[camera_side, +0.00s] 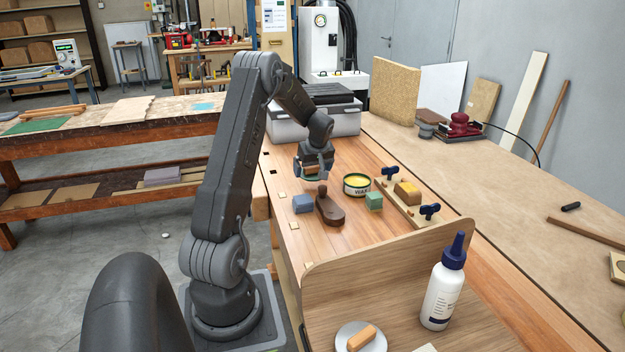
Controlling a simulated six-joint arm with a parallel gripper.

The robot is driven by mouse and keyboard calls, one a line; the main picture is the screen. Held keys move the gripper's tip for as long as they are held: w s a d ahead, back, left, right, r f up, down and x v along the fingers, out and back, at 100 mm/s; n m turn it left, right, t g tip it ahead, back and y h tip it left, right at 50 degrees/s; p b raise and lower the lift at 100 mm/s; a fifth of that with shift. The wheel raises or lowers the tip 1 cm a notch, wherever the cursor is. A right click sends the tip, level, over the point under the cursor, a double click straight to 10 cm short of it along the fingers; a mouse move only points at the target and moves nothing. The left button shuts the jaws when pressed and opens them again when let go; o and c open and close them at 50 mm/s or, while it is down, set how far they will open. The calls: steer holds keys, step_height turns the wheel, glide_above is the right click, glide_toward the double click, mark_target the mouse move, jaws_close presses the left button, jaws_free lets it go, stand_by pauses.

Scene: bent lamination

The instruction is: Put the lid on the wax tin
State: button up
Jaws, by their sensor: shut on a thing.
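The wax tin (356,188) stands open and upright on the wooden bench, a white and dark green can with yellow wax showing inside. My gripper (313,173) is to the left of the tin and above the bench. It is shut on the lid (314,180), of which only a thin greenish edge shows below the fingers. The rest of the lid is hidden by the gripper. The lid and the tin are apart.
A dark brown wooden tool (329,208) stands just below my gripper, beside a blue block (302,203). A green block (374,201) sits close to the tin's right. A clamping board (410,201) with blue knobs lies further right. A grey case (345,120) stands behind.

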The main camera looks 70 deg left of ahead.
mark_target(356, 180)
steer(key=r, duration=0.2)
steer(key=w+r, duration=0.1)
steer(key=r, duration=0.2)
steer(key=shift+w+d, duration=0.2)
steer(key=w+d+m, duration=0.1)
steer(key=w, duration=0.3)
steer(key=w+d+m+t, duration=0.1)
steer(key=w+d, duration=0.1)
steer(key=w, duration=0.1)
steer(key=w+d+m, duration=0.1)
steer(key=w+m, duration=0.1)
steer(key=w, duration=0.2)
steer(key=shift+w+d+r, duration=0.15)
steer(key=shift+w+d, duration=0.15)
steer(key=shift+d, duration=0.1)
steer(key=shift+t, duration=0.3)
steer(key=shift+f, duration=2.5)
steer(key=shift+f, duration=0.75)
steer(key=o, duration=0.5)
steer(key=shift+r, duration=0.1)
